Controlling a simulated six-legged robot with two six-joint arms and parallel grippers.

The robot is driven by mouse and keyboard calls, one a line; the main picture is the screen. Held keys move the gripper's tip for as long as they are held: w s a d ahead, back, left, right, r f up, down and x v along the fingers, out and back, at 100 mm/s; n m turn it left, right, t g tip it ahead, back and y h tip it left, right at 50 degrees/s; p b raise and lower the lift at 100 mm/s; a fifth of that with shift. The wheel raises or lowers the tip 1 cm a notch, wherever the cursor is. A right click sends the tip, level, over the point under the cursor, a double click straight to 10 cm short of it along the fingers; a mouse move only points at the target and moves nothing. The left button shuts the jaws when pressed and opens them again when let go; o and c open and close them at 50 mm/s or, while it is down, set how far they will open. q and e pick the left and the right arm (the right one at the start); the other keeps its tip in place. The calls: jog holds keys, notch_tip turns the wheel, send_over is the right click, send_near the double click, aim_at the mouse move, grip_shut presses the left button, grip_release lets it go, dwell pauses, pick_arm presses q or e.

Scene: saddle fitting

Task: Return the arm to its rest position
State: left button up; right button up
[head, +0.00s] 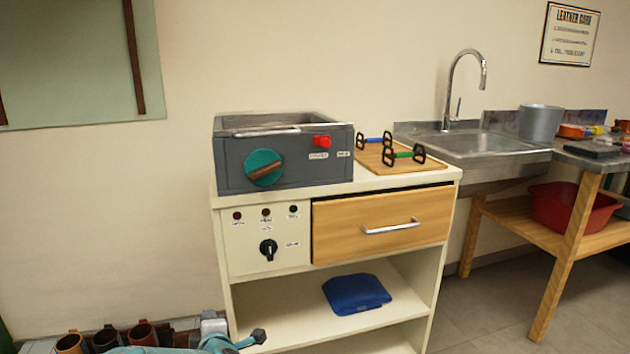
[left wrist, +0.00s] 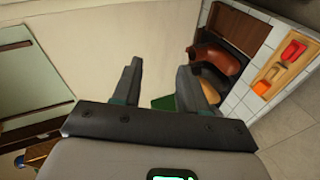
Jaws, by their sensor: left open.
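My left gripper (left wrist: 160,85) shows in the left wrist view with its two dark fingers apart and nothing between them. Beyond the fingers are a pale wall and floor area, and the gripper touches nothing that I can see. In the head view, teal and grey parts of my left arm (head: 225,342) show low at the bottom left edge, in front of the cabinet's lower left corner. The fingers cannot be made out there. My right gripper is in neither view.
A white cabinet (head: 335,281) carries a grey box with a teal knob (head: 264,167) and a wooden board (head: 375,160). A blue folded cloth (head: 356,294) lies on its shelf. A sink (head: 485,145) is at right.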

pick_arm(q)
jog(key=s+d+f+m+g+h, duration=0.1)
jog(key=s+f+m+g+h, duration=0.25)
jog(key=s+f, duration=0.65)
jog(key=s+d+f+m+g+h, duration=0.15)
jog(key=s+f+m, duration=0.45)
jog(key=f, duration=0.8)
jog(key=s+d+f+m+g+h, duration=0.2)
jog(key=s+d+m+g+h, duration=0.15)
jog(key=s, duration=0.65)
jog(key=s+d+f+m+g+h, duration=0.1)
jog(key=s+d+m+g+h, duration=0.3)
jog(key=s, duration=0.6)
notch_tip(320, 180, up, 32)
jog(key=d+m+y+p, duration=0.1)
jog(key=d+y+p, duration=0.1)
jog(key=p, duration=3)
jog(key=shift+s+f+m+t, duration=0.25)
jog(key=shift+s+m+t, duration=0.1)
jog(key=shift+s+m, duration=0.1)
